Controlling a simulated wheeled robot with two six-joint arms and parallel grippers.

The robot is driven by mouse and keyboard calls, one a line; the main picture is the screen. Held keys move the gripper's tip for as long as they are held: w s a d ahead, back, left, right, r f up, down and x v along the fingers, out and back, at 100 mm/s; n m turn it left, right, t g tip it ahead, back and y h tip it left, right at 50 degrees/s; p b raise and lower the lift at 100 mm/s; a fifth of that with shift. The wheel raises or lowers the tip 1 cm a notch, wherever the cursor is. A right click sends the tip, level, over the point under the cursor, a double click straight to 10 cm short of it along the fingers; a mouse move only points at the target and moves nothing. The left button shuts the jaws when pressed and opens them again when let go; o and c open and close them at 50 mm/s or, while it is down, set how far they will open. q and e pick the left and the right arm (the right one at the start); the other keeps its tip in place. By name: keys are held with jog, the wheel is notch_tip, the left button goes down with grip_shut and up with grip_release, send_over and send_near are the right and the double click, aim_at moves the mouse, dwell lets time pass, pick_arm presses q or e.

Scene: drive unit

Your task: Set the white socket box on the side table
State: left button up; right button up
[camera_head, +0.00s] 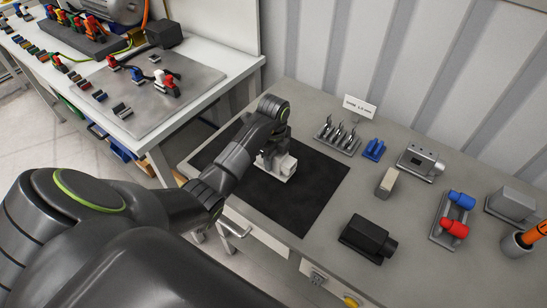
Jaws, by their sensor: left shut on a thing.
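The white socket box (285,168) is at the black mat on the grey side table (330,100), in the middle of the head view. My left gripper (272,150) reaches over from the left and is shut on the box from above. The gripper and wrist hide part of the box's upper left side. I cannot tell whether the box's underside touches the mat or is slightly above it. My right gripper is not in view.
The black mat (310,205) is clear around the box. To its right stand a tool rack (338,137), blue parts (374,149), a beige block (387,182), a black motor-like box (367,238) and red-and-blue connectors (453,228). A white workbench (215,62) stands at left.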

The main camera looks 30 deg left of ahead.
pick_arm(q)
jog(key=o, duration=0.9)
jog(key=shift+o, duration=1.4)
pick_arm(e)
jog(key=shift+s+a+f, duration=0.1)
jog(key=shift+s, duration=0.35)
pick_arm(q)
jog(key=shift+r, duration=0.25)
notch_tip(320, 180, up, 5)
jog(key=shift+f+b, duration=0.2)
jog(key=shift+b, duration=0.3)
notch_tip(320, 180, up, 6)
jog(key=p, duration=0.5)
jog(key=shift+f, duration=0.2)
jog(key=shift+r+p, duration=0.8)
jog(key=shift+p, duration=0.05)
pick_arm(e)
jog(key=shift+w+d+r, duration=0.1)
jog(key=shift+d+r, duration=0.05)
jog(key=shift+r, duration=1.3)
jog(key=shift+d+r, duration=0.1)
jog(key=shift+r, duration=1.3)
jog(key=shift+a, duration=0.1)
